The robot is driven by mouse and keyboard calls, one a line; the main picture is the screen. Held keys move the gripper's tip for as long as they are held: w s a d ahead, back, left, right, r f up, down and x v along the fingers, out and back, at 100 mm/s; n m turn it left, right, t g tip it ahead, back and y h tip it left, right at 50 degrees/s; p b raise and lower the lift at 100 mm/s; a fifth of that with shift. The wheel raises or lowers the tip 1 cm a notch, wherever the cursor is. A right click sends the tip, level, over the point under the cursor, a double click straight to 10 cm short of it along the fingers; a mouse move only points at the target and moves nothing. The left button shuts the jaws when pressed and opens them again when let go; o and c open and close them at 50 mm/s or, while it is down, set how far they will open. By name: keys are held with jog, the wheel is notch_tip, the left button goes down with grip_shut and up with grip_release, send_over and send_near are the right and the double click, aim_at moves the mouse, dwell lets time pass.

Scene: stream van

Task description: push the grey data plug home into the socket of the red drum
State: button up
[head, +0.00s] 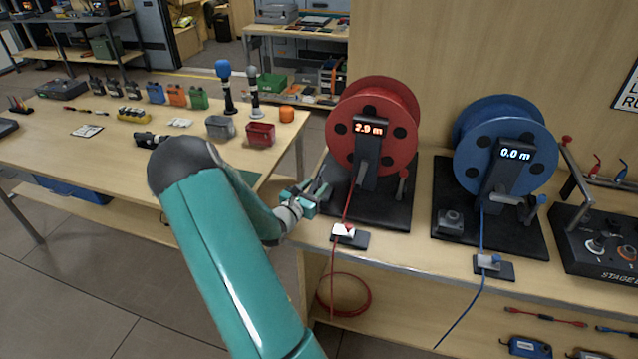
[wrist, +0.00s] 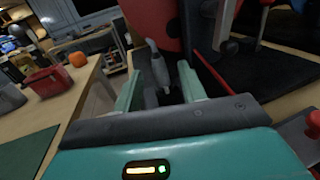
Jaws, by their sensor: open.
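The red drum (head: 400,100) stands on a black base on the bench, its display reading 2.9 m. My gripper (head: 313,192) is at the left edge of that base, low beside the drum. In the wrist view the fingers of my gripper (wrist: 160,85) are apart and point toward the red drum (wrist: 153,18). A grey rod-like piece (wrist: 157,66), apparently the grey data plug, shows between the fingers; I cannot tell whether they touch it. I cannot make out the socket or whether the plug sits in it.
A blue drum (head: 485,165) reading 0.0 m stands to the right. A red cable runs down through a small white-topped block (head: 349,235) at the bench's front. A second table (head: 60,150) with radios and bins is at left, with a gap between.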

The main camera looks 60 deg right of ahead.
jog(key=a, duration=0.7)
jog(key=w+a, duration=0.1)
jog(key=a, duration=0.2)
jog(key=shift+a, duration=0.35)
jog(key=a+r+m+t+y, duration=0.2)
jog(key=a+r+m+y, duration=0.3)
jog(key=a, duration=0.9)
jog(key=s+a+r+m+t+y, duration=0.1)
jog(key=a+r+m+t+y, duration=0.2)
jog(key=a, duration=1.2)
jog(key=s+a+r+m+t+y, duration=0.1)
jog(key=a+r+m+t+y, duration=0.1)
jog(key=a+r+m+y, duration=0.6)
jog(key=a+r+y, duration=0.2)
jog(key=a+r, duration=0.4)
jog(key=a, duration=0.1)
jog(key=shift+m, duration=0.4)
jog(key=shift+c, duration=0.5)
jog(key=shift+d, duration=0.2)
